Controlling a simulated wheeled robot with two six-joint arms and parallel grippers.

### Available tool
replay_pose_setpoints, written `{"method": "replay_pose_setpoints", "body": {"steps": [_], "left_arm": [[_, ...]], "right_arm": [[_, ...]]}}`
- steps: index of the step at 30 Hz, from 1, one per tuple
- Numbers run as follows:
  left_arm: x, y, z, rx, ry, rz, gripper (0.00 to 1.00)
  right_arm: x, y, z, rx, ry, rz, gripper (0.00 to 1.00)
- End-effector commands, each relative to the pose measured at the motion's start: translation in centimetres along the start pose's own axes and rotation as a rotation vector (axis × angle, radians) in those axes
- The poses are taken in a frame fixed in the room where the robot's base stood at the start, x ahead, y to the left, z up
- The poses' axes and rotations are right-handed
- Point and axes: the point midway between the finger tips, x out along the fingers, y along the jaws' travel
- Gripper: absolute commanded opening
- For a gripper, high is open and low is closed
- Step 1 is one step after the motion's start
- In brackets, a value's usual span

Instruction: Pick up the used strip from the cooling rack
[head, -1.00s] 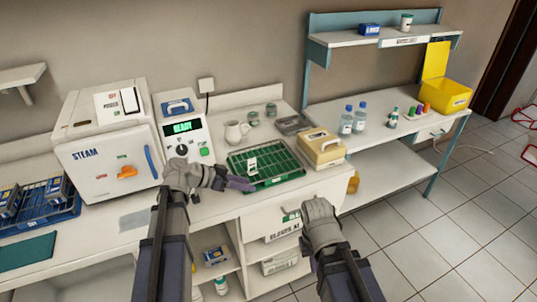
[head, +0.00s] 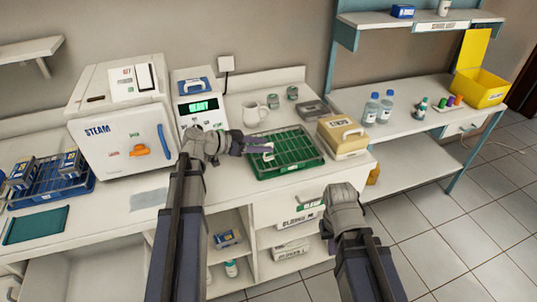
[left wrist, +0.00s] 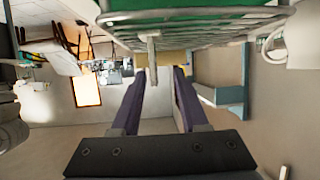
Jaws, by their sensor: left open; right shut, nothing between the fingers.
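The cooling rack (head: 300,165), a green tray with a wire grid, sits on the counter in the head view. The small white strip (head: 268,154) stands up from its left part, partly hidden by my left gripper. My left gripper (head: 268,146) is open with its fingers at the strip. In the left wrist view, which looks upside down, the rack (left wrist: 185,14) is at the top. A thin pale strip (left wrist: 152,55) projects from it, between the open fingers in the picture; contact cannot be told. My right gripper (head: 330,245) is shut and empty in front of the counter drawers.
A beige box (head: 342,138) stands right of the rack. A white mug (head: 254,114), small jars (head: 275,102) and a grey case (head: 313,110) are behind it. The READY unit (head: 202,103) and steam sterilizer (head: 120,130) stand left.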

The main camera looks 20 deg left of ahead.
Motion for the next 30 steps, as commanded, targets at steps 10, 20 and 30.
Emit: {"method": "replay_pose_setpoints", "body": {"steps": [10, 20, 30], "left_arm": [[3.9, 0.7, -0.1, 0.001, 0.000, 0.003, 0.44], [5.1, 0.7, -0.3, 0.000, 0.000, 0.001, 0.44], [5.1, 0.7, -0.3, 0.000, 0.000, 0.001, 0.07]], "right_arm": [[1.4, -0.1, -0.1, 0.000, 0.000, 0.000, 0.00], [1.6, -0.2, -0.1, 0.000, 0.000, 0.000, 0.00], [1.6, -0.2, -0.1, 0.000, 0.000, 0.000, 0.00]]}}
